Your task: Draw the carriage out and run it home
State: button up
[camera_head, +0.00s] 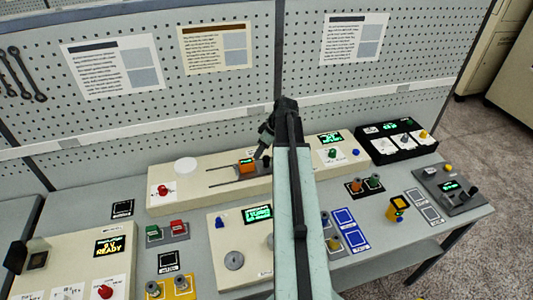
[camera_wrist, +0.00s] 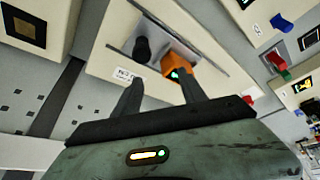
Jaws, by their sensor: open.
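The likely carriage is an orange block (camera_head: 247,167) with a small green-lit display, at the right end of dark parallel slots in a long cream panel (camera_head: 190,205). In the wrist view the orange block (camera_wrist: 205,78) sits on a grey plate (camera_wrist: 165,44) beside a black knob (camera_wrist: 142,50). My gripper (camera_head: 262,153) is just right of and above the block in the head view. In the wrist view my gripper (camera_wrist: 163,86) is open, and the block shows just beyond the right finger. I see nothing held; contact cannot be told. My arm hides part of the panel.
A red knob (camera_head: 162,190) is on the panel's left part, and a white disc (camera_head: 186,165) is behind it. Red and green blocks (camera_head: 167,231) stand in front. A black control box (camera_head: 397,141) is at right. A pegboard wall (camera_head: 215,100) closes the back.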

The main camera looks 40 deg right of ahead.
aim_at(267, 157)
jog(key=s+d, duration=0.3)
jog(key=d, duration=0.1)
jog(key=shift+m, duration=0.4)
jog(key=b+x, duration=0.6)
jog(key=shift+w+a+f+b, duration=0.2)
jog(key=shift+f+b, duration=0.1)
jog(key=shift+f, duration=0.05)
jog(key=shift+w+a+f+b, duration=0.1)
jog(key=shift+w+f+b, duration=0.15)
jog(key=shift+f+b, duration=0.15)
jog(key=shift+r, duration=0.1)
grip_shut()
